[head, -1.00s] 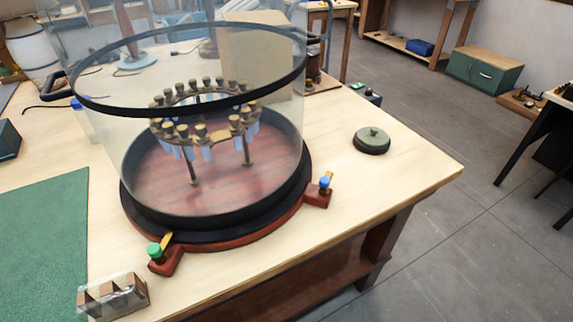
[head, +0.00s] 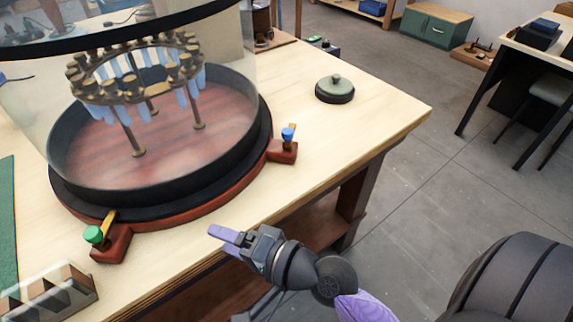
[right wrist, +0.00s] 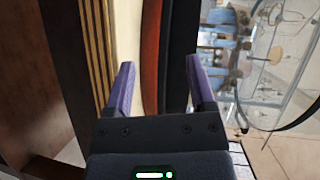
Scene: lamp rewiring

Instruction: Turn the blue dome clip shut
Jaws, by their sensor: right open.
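The blue dome clip (head: 288,135) is a blue knob with a small brass lever on a red block. It sits at the right side of the glass dome's round red and black base (head: 225,197). I cannot tell if its lever reaches over the dome's black rim. My right gripper (head: 216,239) is open and empty, by the table's front edge, below and left of the blue clip and apart from it. In the right wrist view its purple fingers (right wrist: 160,80) are spread, with the base's red and black bands between and beyond them. My left gripper is not in view.
A green clip (head: 95,234) with a brass lever sits at the base's front left. The glass dome (head: 225,80) covers a ring of bulbs (head: 135,70). A round grey-green lidded piece (head: 335,88) lies behind the blue clip. The table's right corner is clear.

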